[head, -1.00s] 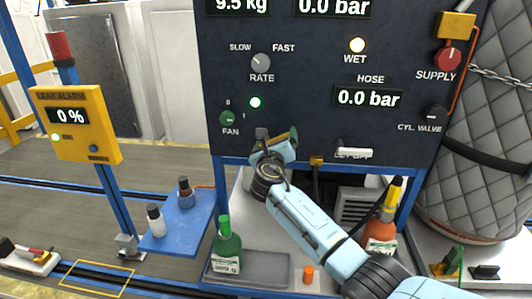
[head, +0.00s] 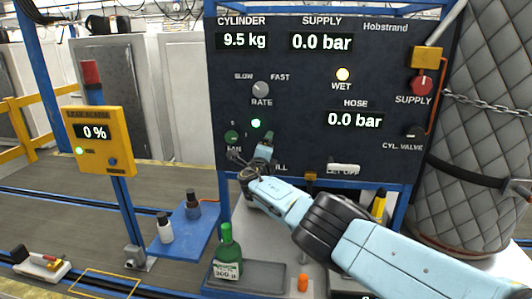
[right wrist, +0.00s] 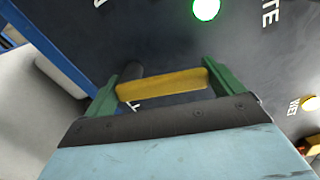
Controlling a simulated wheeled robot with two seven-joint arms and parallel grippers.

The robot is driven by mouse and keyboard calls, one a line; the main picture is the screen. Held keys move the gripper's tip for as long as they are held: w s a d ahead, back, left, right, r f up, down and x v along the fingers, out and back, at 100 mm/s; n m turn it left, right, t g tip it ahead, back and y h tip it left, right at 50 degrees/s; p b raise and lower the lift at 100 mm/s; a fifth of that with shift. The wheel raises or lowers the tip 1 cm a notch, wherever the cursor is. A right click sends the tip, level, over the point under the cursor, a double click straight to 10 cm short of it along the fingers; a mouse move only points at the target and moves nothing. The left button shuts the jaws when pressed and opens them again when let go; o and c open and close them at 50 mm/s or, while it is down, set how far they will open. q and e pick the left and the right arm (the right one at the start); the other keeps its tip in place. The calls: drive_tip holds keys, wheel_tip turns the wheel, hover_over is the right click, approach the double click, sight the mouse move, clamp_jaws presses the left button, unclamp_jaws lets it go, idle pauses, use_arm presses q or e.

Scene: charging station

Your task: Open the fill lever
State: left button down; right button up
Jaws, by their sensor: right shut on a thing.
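The fill lever's yellow handle (right wrist: 170,83) lies between the two green fingers of my right gripper (right wrist: 161,88) in the right wrist view, with a dark stub beside it at the panel. My right gripper is shut on this handle. In the head view my right gripper (head: 262,152) is at the lower left of the dark control panel (head: 300,120), just below the green light, and largely hides the lever. Part of the FILL label shows beside it. My left gripper is not in view.
The white LET OFF lever (head: 344,168) is to the right on the panel. The fan knob (head: 232,137) is close left of my gripper. A green bottle (head: 227,255) and a small orange object (head: 303,283) stand below. A quilted cylinder (head: 478,130) is at the right.

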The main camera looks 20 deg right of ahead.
drive_tip(key=shift+r+n, duration=0.15)
drive_tip(key=shift+n, duration=0.35)
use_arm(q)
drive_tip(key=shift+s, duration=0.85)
use_arm(e)
drive_tip(key=shift+w, duration=0.1)
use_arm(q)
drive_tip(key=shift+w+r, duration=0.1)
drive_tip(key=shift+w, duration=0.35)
use_arm(e)
drive_tip(key=shift+w+a+n, duration=0.2)
drive_tip(key=shift+a+n, duration=0.2)
drive_tip(key=shift+n, duration=0.7)
drive_tip(key=o, duration=1.1)
drive_tip(key=shift+c, duration=0.2)
